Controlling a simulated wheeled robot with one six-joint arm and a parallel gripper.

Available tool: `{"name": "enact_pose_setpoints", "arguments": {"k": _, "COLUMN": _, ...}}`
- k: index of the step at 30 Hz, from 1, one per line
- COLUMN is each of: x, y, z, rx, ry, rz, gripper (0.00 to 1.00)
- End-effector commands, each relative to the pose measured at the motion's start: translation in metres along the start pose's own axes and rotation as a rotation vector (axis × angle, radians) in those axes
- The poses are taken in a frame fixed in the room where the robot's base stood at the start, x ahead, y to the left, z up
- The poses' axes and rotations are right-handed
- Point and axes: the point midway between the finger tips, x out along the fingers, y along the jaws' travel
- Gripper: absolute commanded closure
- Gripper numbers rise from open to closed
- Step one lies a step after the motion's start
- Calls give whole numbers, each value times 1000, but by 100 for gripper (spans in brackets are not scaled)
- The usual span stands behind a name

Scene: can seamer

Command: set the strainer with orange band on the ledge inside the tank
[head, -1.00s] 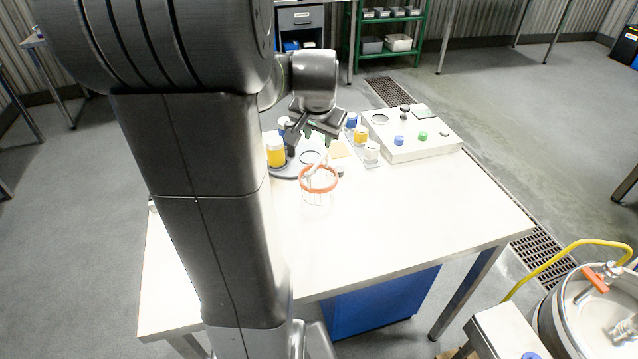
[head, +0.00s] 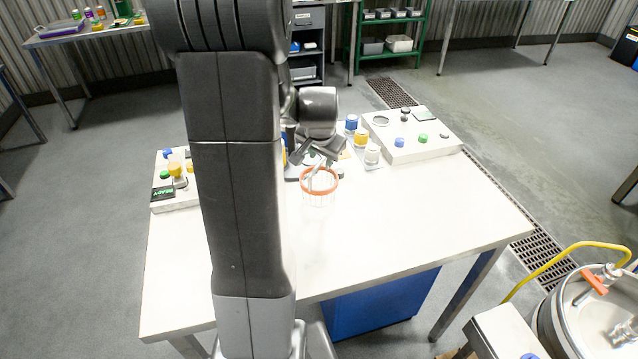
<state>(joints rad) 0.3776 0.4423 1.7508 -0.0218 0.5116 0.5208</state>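The strainer with the orange band (head: 319,200) stands on the white table, a wire basket with an orange rim and a pale handle rising from it. My gripper (head: 318,164) is low over the strainer's far side. Its fingers look spread, one on each side of the upper handle; I see no grip on it, and contact is unclear. The steel tank (head: 545,325) is at the lower right, cut off by the picture's edge. I cannot make out its inner ledge clearly.
A control box (head: 410,140) with buttons and several coloured-lid jars stand behind the strainer on the table (head: 400,230). Another panel (head: 172,200) is at the table's left. A yellow hose (head: 560,250) arches by the tank. The table's front right is clear.

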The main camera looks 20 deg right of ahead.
Motion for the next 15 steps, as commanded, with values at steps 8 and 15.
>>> {"name": "enact_pose_setpoints", "arguments": {"k": 8, "x": 33, "y": -2, "z": 1, "rx": 0, "ry": -4, "rz": 2, "gripper": 64}}
{"name": "enact_pose_setpoints", "arguments": {"k": 15, "x": 43, "y": -2, "z": 1, "rx": 0, "ry": -1, "rz": 0, "gripper": 64}}
